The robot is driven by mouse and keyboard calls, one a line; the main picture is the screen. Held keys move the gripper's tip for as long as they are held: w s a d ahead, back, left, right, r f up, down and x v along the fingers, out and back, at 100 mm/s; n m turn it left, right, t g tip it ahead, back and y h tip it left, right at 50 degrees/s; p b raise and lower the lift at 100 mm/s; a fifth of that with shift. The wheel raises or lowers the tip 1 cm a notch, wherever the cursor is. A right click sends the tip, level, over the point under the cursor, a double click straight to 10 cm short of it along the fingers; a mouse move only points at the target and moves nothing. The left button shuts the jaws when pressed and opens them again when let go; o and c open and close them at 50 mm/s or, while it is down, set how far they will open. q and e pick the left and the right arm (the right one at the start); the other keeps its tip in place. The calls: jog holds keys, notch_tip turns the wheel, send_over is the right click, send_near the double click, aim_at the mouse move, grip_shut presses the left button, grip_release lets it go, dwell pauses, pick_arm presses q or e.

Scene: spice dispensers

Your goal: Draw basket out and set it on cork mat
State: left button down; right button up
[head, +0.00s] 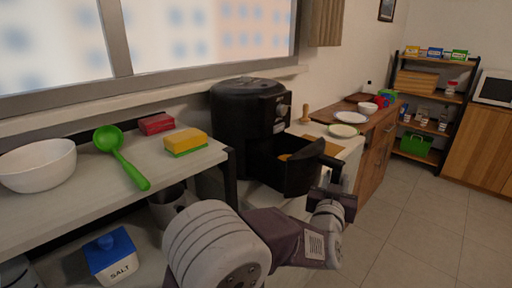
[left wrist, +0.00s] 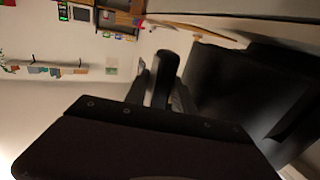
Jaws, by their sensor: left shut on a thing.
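The black air fryer (head: 240,125) stands on the counter below the window. Its black basket (head: 300,176) sticks out of the front toward the right, its rear end still at the fryer. My left gripper (head: 338,188) is at the basket's front and shut on its handle. In the left wrist view the dark handle (left wrist: 164,72) lies between the fingers, with the basket's dark body (left wrist: 225,85) to the right. A flat brown patch (head: 332,149) shows on the counter behind the basket; I cannot tell for sure that it is the cork mat. My right gripper is out of view.
A pepper mill (head: 305,115) and a plate (head: 343,131) stand behind the basket. The floor (head: 410,215) at right is clear.

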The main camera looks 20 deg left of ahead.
pick_arm(q)
jog(key=shift+s+d, duration=0.15)
jog(key=shift+d, duration=0.4)
jog(key=shift+s+d, duration=0.15)
jog(key=shift+d, duration=0.1)
jog(key=d, duration=0.2)
jog(key=s+d+b, duration=0.1)
jog(key=d, duration=0.1)
jog(key=shift+s, duration=0.2)
jog(key=shift+a, duration=0.1)
dwell(0.3)
